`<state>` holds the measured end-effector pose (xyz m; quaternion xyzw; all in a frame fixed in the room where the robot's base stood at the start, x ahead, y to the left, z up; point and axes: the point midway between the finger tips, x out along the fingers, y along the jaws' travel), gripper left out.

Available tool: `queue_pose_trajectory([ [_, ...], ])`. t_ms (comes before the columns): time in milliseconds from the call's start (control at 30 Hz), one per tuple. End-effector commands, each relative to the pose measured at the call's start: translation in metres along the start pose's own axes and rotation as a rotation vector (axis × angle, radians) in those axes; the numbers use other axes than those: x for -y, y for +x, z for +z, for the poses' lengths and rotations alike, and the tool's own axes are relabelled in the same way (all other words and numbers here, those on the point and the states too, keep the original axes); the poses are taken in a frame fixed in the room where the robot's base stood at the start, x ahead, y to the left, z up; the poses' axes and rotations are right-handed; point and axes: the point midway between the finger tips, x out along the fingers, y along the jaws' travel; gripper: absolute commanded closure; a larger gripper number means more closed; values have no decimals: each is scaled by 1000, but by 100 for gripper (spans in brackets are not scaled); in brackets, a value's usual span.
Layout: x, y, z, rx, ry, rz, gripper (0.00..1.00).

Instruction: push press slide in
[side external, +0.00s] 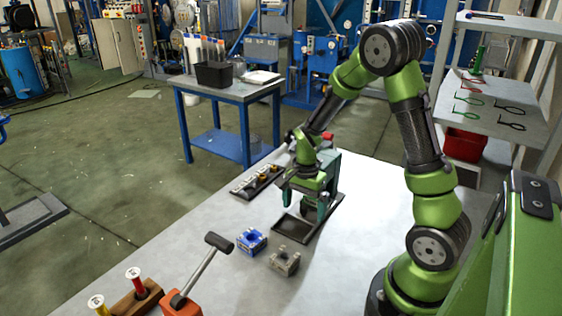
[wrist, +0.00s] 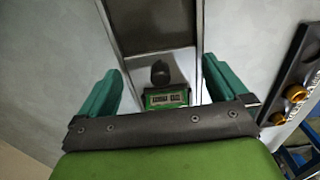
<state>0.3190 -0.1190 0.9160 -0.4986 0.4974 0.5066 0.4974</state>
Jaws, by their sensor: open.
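The press (side external: 331,168) is a teal upright frame on the table, partly hidden behind my gripper. A dark-rimmed flat tray (side external: 296,232) extends from its foot toward the front left. In the wrist view, a dark-edged metal track (wrist: 150,22) runs up the picture. A black rounded knob (wrist: 160,72) and a green block with a small display-like face (wrist: 166,98) sit on its shiny part. My gripper (side external: 303,206) points down above the tray beside the press. Its teal fingers, also in the wrist view (wrist: 160,88), are apart with the knob between them in the picture. I cannot tell whether they touch anything.
A blue block (side external: 251,241) and a grey block (side external: 285,261) with round recesses lie in front of the tray. A hammer (side external: 205,268) rests on an orange block. A dark rack (side external: 256,181) with brass parts stands behind left. The table's right middle is clear.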

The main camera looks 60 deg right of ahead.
Motion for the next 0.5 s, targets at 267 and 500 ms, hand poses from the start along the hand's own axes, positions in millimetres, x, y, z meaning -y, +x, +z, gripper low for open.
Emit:
queue_pose_trajectory([
  [267, 3, -29, -12, -20, 11, -22, 0],
  [500, 2, -48, -10, -18, 11, -21, 0],
])
